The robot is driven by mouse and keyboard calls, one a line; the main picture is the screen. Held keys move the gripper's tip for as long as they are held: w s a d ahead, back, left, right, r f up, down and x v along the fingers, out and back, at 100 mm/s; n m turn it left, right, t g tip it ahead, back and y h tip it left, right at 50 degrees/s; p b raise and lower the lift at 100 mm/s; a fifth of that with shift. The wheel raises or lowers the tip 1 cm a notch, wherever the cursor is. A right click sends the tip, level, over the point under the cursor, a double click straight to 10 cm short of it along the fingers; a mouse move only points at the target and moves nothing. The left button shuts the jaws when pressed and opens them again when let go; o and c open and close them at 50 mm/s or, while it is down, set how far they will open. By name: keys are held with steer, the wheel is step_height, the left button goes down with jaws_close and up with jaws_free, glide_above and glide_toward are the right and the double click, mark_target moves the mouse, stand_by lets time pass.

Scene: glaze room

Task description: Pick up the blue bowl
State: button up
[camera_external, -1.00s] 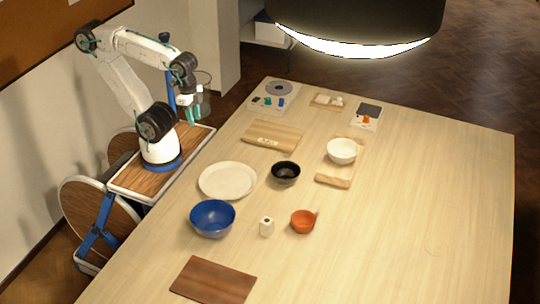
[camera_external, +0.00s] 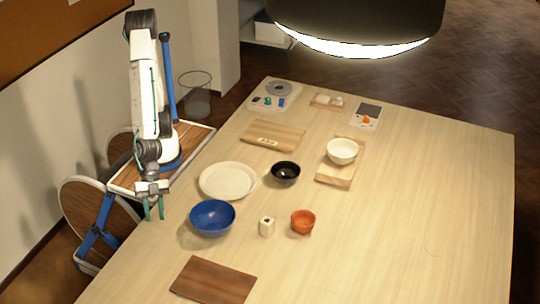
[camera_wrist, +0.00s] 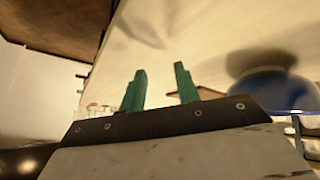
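The blue bowl (camera_external: 213,218) stands upright on the table, near its left edge, and looks empty. In the wrist view the bowl (camera_wrist: 275,92) shows at the right, partly hidden by the gripper's body. My gripper (camera_external: 154,210) hangs at the table's left edge, to the left of the bowl and apart from it. Its two green fingers (camera_wrist: 160,90) are spread with nothing between them.
A white plate (camera_external: 227,181) lies just behind the bowl. A small white pot (camera_external: 266,227) and an orange bowl (camera_external: 303,221) stand to its right. A dark board (camera_external: 213,281) lies in front. A black bowl (camera_external: 286,172) is farther back. The table's right side is clear.

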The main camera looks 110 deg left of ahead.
mark_target(193, 222)
steer(key=w+t, duration=0.1)
steer(key=w+d+t, duration=0.2)
steer(key=t, duration=0.1)
steer(key=shift+w+r+n, duration=0.1)
steer(key=shift+w+n, duration=0.2)
steer(key=shift+w, duration=0.05)
steer(key=w+a+r+n+t+y, duration=0.1)
steer(key=w+a+r+t+y, duration=0.1)
steer(key=w+a+r+t, duration=0.3)
steer(key=x, duration=0.4)
steer(key=d+x, duration=0.1)
steer(key=x, duration=0.3)
steer(key=shift+w+d+f, duration=0.15)
steer(key=shift+f, duration=0.05)
steer(key=shift+c, duration=0.2)
jaws_close()
